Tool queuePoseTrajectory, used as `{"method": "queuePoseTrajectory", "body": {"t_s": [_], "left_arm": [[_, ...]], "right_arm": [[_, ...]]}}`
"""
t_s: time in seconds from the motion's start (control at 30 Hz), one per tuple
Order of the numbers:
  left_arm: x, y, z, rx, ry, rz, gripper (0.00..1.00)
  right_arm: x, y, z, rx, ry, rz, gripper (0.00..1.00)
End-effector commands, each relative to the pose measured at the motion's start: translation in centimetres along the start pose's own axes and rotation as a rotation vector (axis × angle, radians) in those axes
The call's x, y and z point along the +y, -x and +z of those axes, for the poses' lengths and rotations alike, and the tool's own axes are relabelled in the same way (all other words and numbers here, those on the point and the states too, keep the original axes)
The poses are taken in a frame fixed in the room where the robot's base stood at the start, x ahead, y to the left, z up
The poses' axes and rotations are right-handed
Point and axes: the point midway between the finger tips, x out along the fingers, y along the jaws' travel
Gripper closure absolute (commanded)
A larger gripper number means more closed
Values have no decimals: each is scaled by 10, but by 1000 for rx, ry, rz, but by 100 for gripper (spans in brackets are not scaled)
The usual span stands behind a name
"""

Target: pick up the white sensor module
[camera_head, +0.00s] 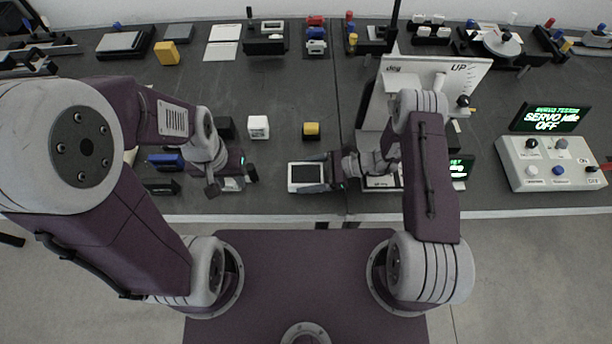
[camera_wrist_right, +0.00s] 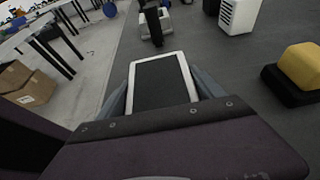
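A small white block (camera_head: 258,127), which looks like the white sensor module, stands on the dark table; in the right wrist view it is a white box with slots in its side (camera_wrist_right: 239,14). No gripper touches it. My right gripper (camera_head: 318,172) points left, its fingers on either side of a white-framed dark panel (camera_head: 291,178) near the table's front edge. The panel fills the gap in the right wrist view (camera_wrist_right: 161,82); whether the fingers press on it is unclear. My left gripper (camera_head: 232,182) is low over the table, fingers apart, with a pale item partly hidden between them.
A yellow block on a black base (camera_head: 311,129) stands right of the white block. A blue item (camera_head: 165,160) lies beside my left arm. A tilted white board (camera_head: 430,72) and a control box (camera_head: 552,163) stand to the right.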

Motion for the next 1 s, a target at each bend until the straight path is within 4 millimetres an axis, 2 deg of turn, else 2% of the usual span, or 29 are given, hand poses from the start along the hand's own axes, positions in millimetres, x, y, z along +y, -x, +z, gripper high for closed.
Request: {"method": "queuePoseTrajectory", "body": {"t_s": [0.03, 0.1, 0.37, 0.47, 0.63, 1.0], "left_arm": [[0, 0, 0, 0, 0, 0, 64], [0, 0, 0, 0, 0, 0, 64], [0, 0, 0, 0, 0, 0, 64], [0, 0, 0, 0, 0, 0, 64], [0, -1, 0, 0, 0, 0, 64], [0, -4, 0, 0, 0, 0, 64]], "right_arm": [[0, 0, 0, 0, 0, 0, 61], [0, 0, 0, -1, 0, 0, 76], [0, 1, 3, -1, 1, 0, 76], [-1, 4, 10, -1, 1, 0, 76], [-1, 15, 37, -1, 4, -1, 76], [41, 100, 56, 0, 0, -6, 76]]}}
